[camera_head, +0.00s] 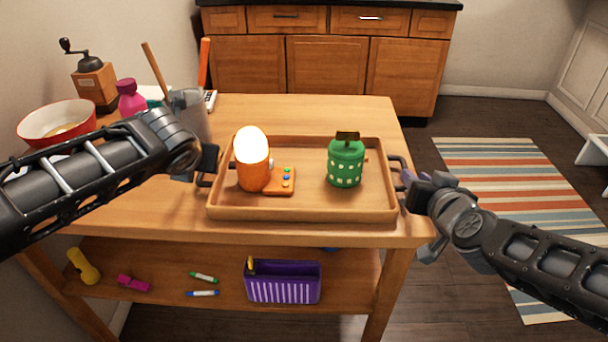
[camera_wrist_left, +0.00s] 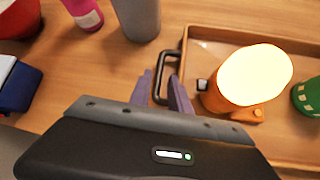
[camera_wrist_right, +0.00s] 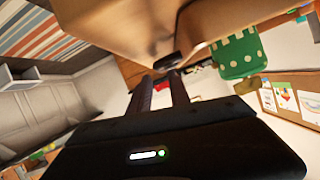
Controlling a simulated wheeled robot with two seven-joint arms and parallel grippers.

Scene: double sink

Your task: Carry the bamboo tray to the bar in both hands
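The bamboo tray (camera_head: 300,212) lies flat on the wooden table, with a dark handle at each end. On it stand an orange lamp with a glowing white top (camera_head: 252,160) and a green canister with pale dots (camera_head: 346,163). My left gripper (camera_head: 207,165) is at the tray's left handle (camera_head: 203,180). In the left wrist view, its fingers (camera_wrist_left: 163,84) are apart, with the handle (camera_wrist_left: 160,62) between them. My right gripper (camera_head: 410,180) is at the right handle (camera_head: 398,164). In the right wrist view, its fingers (camera_wrist_right: 161,76) are apart and close to the handle; contact is unclear.
A red and white bowl (camera_head: 57,122), a pink bottle (camera_head: 131,98), a coffee grinder (camera_head: 94,80) and a grey cup (camera_head: 188,110) crowd the table's left. A purple basket (camera_head: 283,283) sits on the lower shelf. A wooden cabinet (camera_head: 325,65) stands behind; floor and striped rug (camera_head: 510,190) lie right.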

